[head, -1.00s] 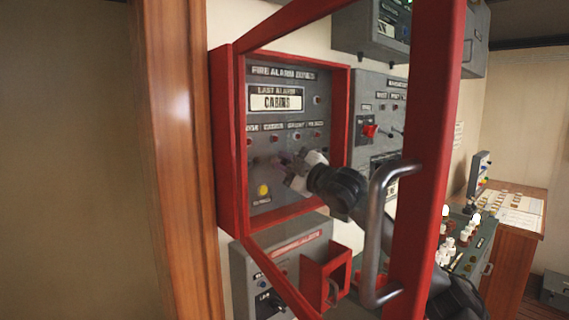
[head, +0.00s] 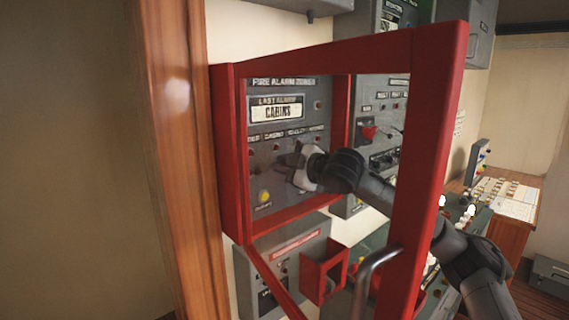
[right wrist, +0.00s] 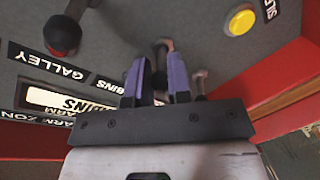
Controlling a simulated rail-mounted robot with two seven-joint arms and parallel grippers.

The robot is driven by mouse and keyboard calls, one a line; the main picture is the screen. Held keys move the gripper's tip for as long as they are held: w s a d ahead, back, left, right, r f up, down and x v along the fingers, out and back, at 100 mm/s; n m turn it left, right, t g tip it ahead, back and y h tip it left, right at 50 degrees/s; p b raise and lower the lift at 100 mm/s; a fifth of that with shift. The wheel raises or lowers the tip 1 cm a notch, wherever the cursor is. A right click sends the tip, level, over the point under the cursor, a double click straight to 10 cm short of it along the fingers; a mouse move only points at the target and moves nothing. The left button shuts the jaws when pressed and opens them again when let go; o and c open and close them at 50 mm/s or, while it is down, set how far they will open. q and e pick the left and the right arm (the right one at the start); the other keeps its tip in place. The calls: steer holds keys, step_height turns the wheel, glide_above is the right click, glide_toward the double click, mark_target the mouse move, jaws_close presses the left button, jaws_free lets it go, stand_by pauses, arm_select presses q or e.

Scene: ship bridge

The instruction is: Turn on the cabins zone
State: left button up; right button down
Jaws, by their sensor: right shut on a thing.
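The fire alarm zones panel (head: 285,218) is a grey plate in a red box on the wall, with its display reading CABINS (head: 277,112). Its red-framed door (head: 430,150) stands open. My right gripper (head: 294,166) reaches behind the door frame to the panel's lower middle. In the right wrist view, its purplish fingers (right wrist: 157,82) are shut on a small lever (right wrist: 163,48), partly hidden between them. A partly covered label ending in BINS (right wrist: 108,84) is beside the fingers. The lever's exact position is unclear. My left gripper is out of view.
A yellow button (head: 264,197) is low on the panel; it also shows in the right wrist view (right wrist: 241,19). A dark, red-tinged knob (right wrist: 62,35) is by the GALLEY label. The door's metal handle (head: 372,280) hangs near my arm. Another grey panel (head: 378,110) is to the right.

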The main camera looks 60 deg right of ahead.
steer(key=c, duration=1.2)
jaws_free()
steer(key=shift+o, duration=0.6)
steer(key=shift+r, duration=0.1)
